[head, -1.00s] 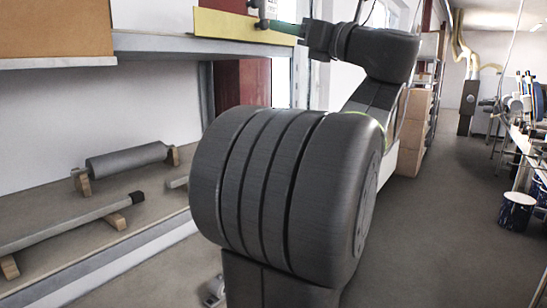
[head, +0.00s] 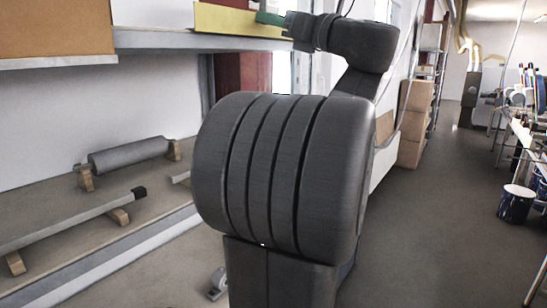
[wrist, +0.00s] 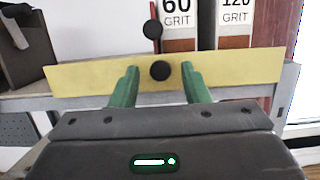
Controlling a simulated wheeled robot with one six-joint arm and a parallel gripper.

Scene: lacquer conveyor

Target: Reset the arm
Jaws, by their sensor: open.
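My gripper (wrist: 160,84) shows in the wrist view with its two green fingers apart and nothing between them. Beyond the fingers is a yellow strip (wrist: 80,79) along the front of a shelf, with a dark round knob (wrist: 160,70) on or before it. In the head view my gripper (head: 268,18) is at the upper middle, near the right end of the yellow strip (head: 222,20). Its fingertips are hard to make out there. My own dark arm fills the middle of the head view and hides part of the shelving.
A shelf (head: 160,42) runs along the left, with a grey roller (head: 130,155) on wooden supports below. Boxes marked 60 (wrist: 178,20) and 120 grit (wrist: 235,22) stand behind the strip. Cardboard boxes (head: 412,125) stand farther back.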

